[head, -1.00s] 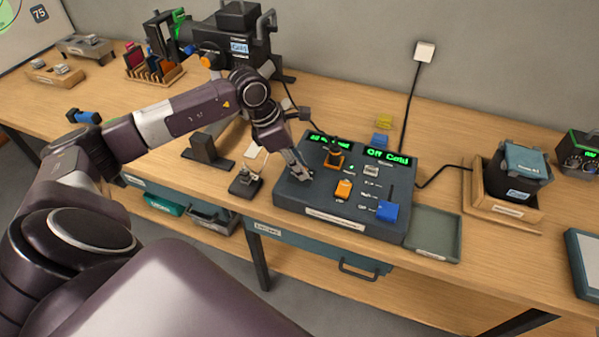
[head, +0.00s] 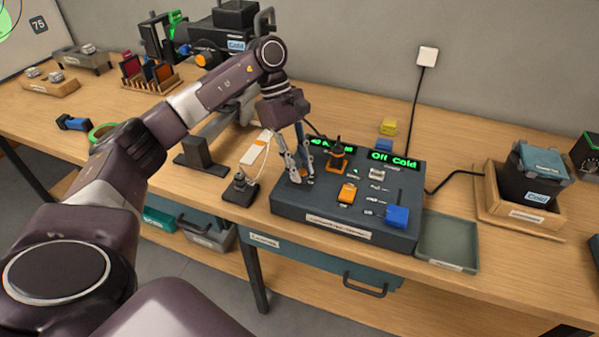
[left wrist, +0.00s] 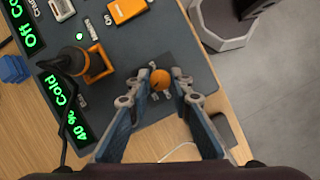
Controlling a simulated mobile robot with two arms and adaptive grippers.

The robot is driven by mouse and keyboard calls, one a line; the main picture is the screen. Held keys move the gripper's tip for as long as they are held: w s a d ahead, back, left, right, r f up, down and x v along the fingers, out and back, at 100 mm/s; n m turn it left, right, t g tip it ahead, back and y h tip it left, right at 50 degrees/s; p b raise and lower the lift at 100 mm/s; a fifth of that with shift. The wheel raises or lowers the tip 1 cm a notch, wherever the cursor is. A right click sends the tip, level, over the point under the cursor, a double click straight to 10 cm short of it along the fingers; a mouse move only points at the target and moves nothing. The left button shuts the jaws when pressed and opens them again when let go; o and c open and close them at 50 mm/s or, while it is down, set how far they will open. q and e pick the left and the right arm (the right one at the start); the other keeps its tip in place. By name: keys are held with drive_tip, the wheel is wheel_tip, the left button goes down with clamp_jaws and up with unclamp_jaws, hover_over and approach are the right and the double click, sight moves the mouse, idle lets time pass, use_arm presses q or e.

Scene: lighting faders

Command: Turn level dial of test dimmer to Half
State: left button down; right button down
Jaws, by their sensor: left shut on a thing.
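The dark blue control console (head: 290,210) lies on the bench, and its left front corner carries the small round orange level dial (left wrist: 160,80). My left gripper (head: 297,178) points down over that part of the console. In the left wrist view, my left gripper (left wrist: 160,82) has its fingertips closed on the dial from both sides. In the head view the fingers hide the dial. The left display (left wrist: 65,103) reads "40 % Cold" in the left wrist view. The right display (head: 394,160) reads "Off Cold". My right gripper is not in view.
An orange stand with a black part (head: 338,155) rises behind the dial. An orange block (head: 347,194) and a blue fader cap (head: 397,216) sit further right on the console. A small black device (head: 240,189) stands left of it, and an empty green-grey tray (head: 448,240) right.

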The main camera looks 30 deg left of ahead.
use_arm(q)
drive_tip(key=shift+w+m+g+y+b, duration=0.15)
drive_tip(key=shift+m+g+b, duration=0.2)
drive_tip(key=shift+m, duration=0.6)
drive_tip(key=shift+m+g+y+b, duration=0.2)
drive_tip(key=shift+m+b, duration=0.25)
drive_tip(key=shift+m, duration=0.5)
drive_tip(key=c, duration=1.7)
unclamp_jaws()
drive_tip(key=shift+c, duration=0.2)
drive_tip(key=v, duration=1.2)
drive_tip(key=shift+f, duration=0.1)
